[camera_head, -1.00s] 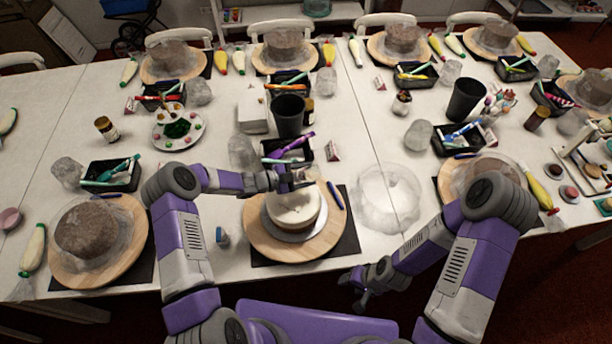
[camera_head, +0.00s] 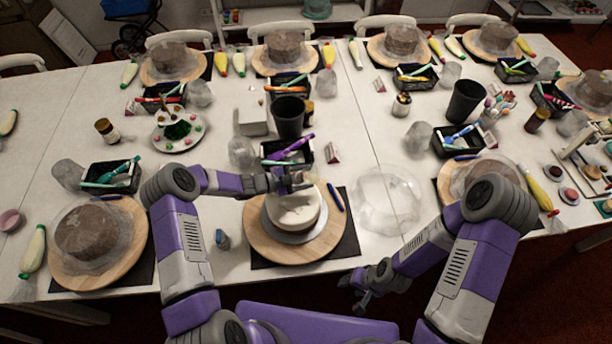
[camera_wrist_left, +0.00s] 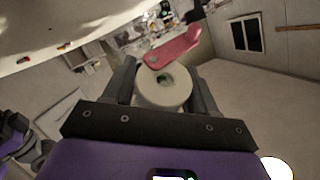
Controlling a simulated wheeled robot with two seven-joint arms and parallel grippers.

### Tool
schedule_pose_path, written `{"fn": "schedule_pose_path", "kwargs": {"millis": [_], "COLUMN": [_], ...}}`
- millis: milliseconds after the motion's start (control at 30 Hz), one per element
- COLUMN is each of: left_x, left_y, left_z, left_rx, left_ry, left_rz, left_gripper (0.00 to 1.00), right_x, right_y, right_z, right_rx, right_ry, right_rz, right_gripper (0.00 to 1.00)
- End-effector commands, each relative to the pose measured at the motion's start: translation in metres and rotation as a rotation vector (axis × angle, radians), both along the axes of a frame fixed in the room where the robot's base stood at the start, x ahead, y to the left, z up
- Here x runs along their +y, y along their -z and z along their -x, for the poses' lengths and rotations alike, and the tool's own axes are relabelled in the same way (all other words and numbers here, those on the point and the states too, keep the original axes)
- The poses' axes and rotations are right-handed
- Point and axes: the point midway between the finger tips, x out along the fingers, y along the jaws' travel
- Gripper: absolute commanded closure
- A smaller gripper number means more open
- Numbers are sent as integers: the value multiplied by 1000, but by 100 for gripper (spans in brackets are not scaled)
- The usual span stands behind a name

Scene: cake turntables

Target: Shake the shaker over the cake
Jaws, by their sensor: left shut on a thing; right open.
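The pale, round cake (camera_head: 297,216) sits on a grey plate on the round wooden turntable (camera_head: 259,243) in front of me. My left gripper (camera_head: 288,182) is above the cake's back edge in the head view. In the left wrist view, my left gripper (camera_wrist_left: 163,90) is shut on the whitish round shaker (camera_wrist_left: 163,98), which shows a dark opening in its end. In the head view the shaker is small and mostly hidden by the fingers. My right gripper (camera_head: 358,286) is open and empty, in front of the table edge, low and right of the turntable.
A clear dome (camera_head: 388,198) stands right of the turntable. A black tool tray (camera_head: 287,153) and a dark cup (camera_head: 289,117) are behind the cake. A brown cake (camera_head: 92,232) is at the left.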

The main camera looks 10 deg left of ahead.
Motion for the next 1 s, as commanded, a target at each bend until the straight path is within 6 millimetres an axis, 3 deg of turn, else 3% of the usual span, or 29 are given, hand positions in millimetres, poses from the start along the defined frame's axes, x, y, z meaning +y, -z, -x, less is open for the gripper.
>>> {"fn": "schedule_pose_path", "kwargs": {"millis": [33,133,600,1000], "left_x": [5,11,24,25], "left_y": [-7,-3,2,1], "left_z": [0,1,15,15], "left_rx": [-12,-30,-34,-18], "left_ry": [1,1,0,0], "left_rz": [-49,-129,-152,-69], "left_gripper": [80,80,80,80], "right_x": [0,0,0,0], "right_y": [-12,-19,-25,-15], "right_z": [0,0,0,0], "right_rx": [-1,-1,0,0], "right_ry": [0,0,0,0], "right_rz": [0,0,0,0], "right_gripper": [48,48,48,48]}}
